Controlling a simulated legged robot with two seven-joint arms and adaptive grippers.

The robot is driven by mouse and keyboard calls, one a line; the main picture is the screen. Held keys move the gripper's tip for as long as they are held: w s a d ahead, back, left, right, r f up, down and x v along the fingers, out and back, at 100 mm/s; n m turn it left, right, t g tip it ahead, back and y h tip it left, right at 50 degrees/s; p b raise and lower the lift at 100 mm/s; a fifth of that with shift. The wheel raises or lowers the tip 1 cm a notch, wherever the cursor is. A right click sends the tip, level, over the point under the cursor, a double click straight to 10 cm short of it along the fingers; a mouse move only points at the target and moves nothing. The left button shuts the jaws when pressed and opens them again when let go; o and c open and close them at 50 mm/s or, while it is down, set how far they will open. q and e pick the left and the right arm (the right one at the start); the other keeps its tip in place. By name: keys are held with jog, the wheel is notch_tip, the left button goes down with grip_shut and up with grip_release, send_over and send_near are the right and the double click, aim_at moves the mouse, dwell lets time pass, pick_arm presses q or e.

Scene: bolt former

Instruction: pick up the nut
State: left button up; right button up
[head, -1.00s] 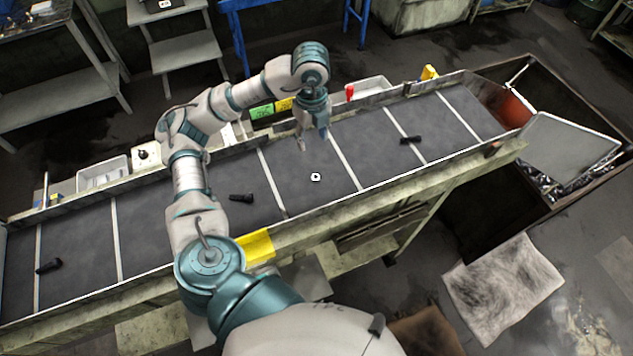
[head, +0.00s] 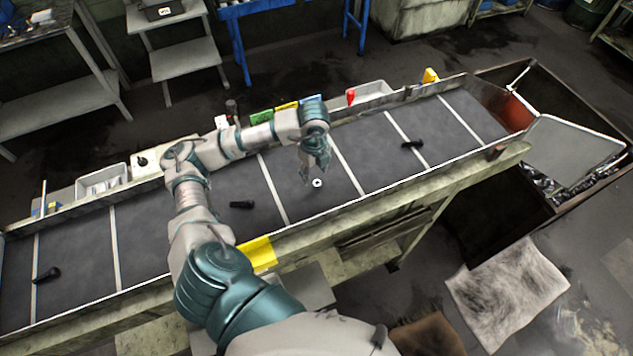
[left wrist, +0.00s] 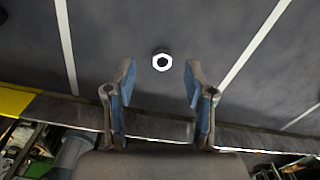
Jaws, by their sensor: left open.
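The nut (head: 317,183) is a small white-looking ring with a dark centre, lying on the dark conveyor belt (head: 340,190) between two pale cross strips. My left gripper (head: 311,180) is just to its left and above it in the head view. In the left wrist view the nut (left wrist: 161,62) lies just beyond the fingertips, about midway between them. The left gripper (left wrist: 158,72) is open and empty, its two fingers apart. The exact height of the fingertips above the belt is hard to tell. My right gripper is not in view.
Dark bolts lie on the belt: one (head: 242,205) left of the nut, one (head: 412,144) to the right, one (head: 47,275) at far left. Raised rails edge the belt. A yellow plate (head: 257,252) sits on the near rail. A bin (head: 560,160) stands at the right end.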

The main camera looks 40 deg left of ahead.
aim_at(316, 181)
pick_arm(q)
notch_tip(316, 181, down, 3)
jog(key=shift+w+a+r, duration=0.1)
jog(key=shift+w, duration=0.05)
jog(key=shift+d+f+p, duration=0.2)
jog(key=shift+f+p, duration=0.1)
jog(key=shift+f, duration=0.2)
jog(key=shift+d, duration=0.2)
jog(key=c, duration=0.8)
grip_shut()
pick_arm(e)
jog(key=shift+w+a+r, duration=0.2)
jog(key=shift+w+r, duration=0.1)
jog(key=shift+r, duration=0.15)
pick_arm(q)
jog(key=shift+a, duration=0.1)
